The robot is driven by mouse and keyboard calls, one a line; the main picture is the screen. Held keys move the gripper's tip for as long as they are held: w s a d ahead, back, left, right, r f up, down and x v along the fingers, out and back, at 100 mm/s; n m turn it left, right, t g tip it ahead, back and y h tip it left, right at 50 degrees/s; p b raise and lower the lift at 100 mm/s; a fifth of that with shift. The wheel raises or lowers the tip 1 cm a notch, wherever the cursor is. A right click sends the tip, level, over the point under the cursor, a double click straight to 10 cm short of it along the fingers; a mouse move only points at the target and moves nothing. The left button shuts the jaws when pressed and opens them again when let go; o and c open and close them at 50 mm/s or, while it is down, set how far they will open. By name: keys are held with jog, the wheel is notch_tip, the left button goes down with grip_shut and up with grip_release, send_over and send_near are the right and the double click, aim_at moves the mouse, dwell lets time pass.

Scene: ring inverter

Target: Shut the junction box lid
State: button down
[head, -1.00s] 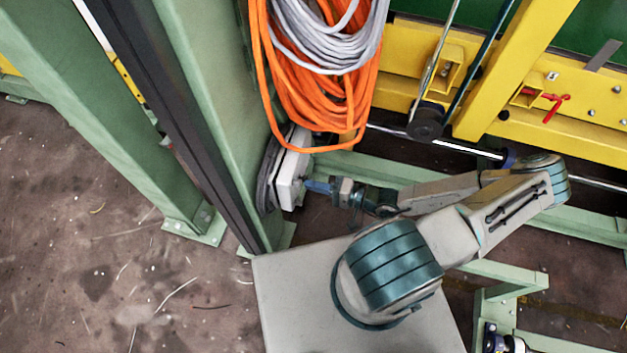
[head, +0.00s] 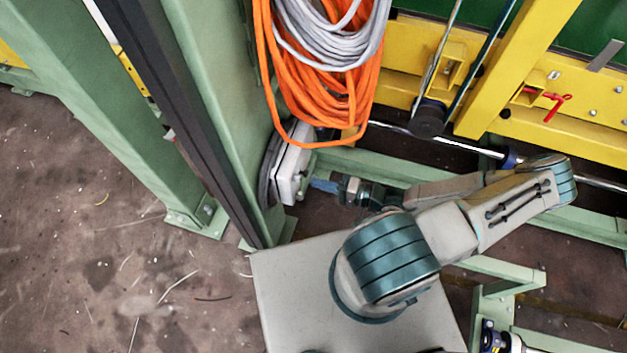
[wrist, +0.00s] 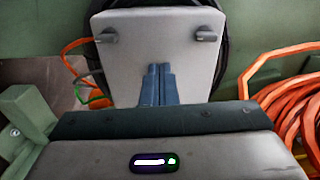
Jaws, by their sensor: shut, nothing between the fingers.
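The junction box (head: 289,174) is a pale box on the side of the green column in the head view. Its light grey lid (wrist: 158,48) faces the wrist camera, with a dark knob at each upper corner. The lid looks flat against the box; any small gap at its edges cannot be told. My gripper (head: 314,184) is shut and empty, pointing at the lid's lower part. In the wrist view its blue fingers (wrist: 158,70) are together in front of the lid. Whether the tips touch the lid is not clear.
Orange cable coils (head: 335,100) and grey cable (head: 335,45) hang just above the box. Thin coloured wires (wrist: 82,75) show left of the lid. The green column (head: 215,100) stands behind it, and a yellow frame (head: 510,70) is at the right.

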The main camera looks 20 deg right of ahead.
jog(key=v, duration=1.1)
jog(key=shift+d+r, duration=0.1)
notch_tip(320, 180, up, 25)
jog(key=w+n+g+h+p, duration=0.2)
jog(key=n+g+h+p, duration=0.3)
jog(key=g+h+p, duration=0.55)
jog(key=s+a+r+t+h+p, duration=0.1)
jog(key=a+r, duration=0.3)
jog(key=r, duration=0.9)
jog(key=s+a+r+t+h+p, duration=0.1)
jog(key=a+r+t+h+p, duration=0.2)
jog(key=r, duration=1)
jog(key=shift+a+n+p, duration=0.35)
jog(key=shift+a+n, duration=0.05)
jog(key=shift+a, duration=0.1)
